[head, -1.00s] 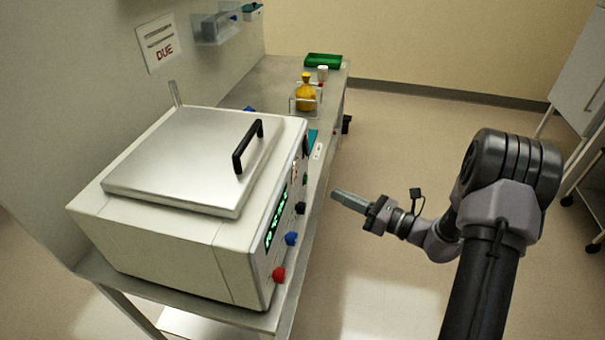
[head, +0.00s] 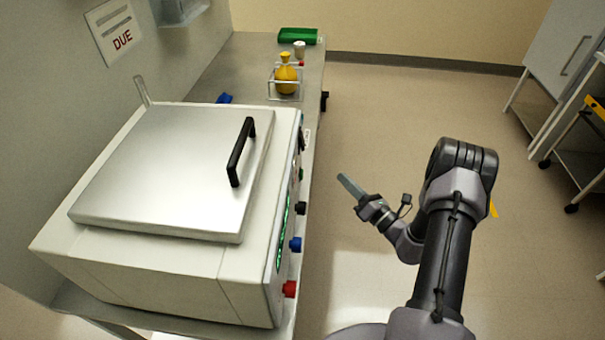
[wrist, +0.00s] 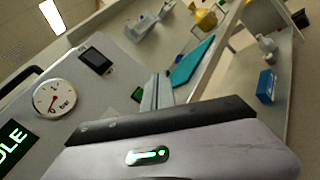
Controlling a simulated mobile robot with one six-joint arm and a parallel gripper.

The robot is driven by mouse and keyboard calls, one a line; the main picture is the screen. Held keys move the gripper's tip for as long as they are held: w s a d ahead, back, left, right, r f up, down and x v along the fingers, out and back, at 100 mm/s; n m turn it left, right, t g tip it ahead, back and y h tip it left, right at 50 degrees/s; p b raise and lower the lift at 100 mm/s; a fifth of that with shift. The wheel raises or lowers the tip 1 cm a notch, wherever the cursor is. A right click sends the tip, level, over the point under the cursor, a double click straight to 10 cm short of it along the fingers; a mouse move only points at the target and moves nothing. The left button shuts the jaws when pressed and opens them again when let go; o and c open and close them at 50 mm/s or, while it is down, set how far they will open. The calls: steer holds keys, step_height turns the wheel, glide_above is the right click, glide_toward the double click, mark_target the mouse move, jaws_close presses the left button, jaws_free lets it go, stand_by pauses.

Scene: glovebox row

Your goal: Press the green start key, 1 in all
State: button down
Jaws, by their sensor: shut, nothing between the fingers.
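The machine (head: 130,270) is a pale box with a steel lid on the bench at the left.
A gauge (wrist: 52,98) and a lit display (wrist: 15,146) are on the panel. A yellow flask (head: 286,78) stands farther along the bench.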

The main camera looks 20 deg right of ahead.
steer(key=w+a, duration=0.3)
steer(key=a, duration=0.4)
steer(key=shift+a+p, duration=0.3)
steer(key=shift+p, duration=0.1)
steer(key=shift+w+a, duration=0.1)
steer(key=shift+w, duration=0.05)
stand_by(1.5)
steer(key=shift+w+a, duration=0.1)
steer(key=shift+a, duration=0.2)
steer(key=shift+w+a, duration=0.2)
steer(key=shift+a, duration=0.2)
stand_by(0.5)
stand_by(0.4)
steer(key=shift+s+d, duration=0.35)
steer(key=shift+d, duration=0.5)
steer(key=shift+s+d+b, duration=0.15)
steer(key=shift+s+d, duration=0.15)
steer(key=shift+d, duration=0.45)
steer(key=shift+s+d+b, duration=0.2)
steer(key=shift+s+d, duration=0.15)
steer(key=shift+d, duration=0.45)
steer(key=shift+s+d+b, duration=0.15)
steer(key=shift+s+d, duration=0.15)
steer(key=shift+d, duration=0.45)
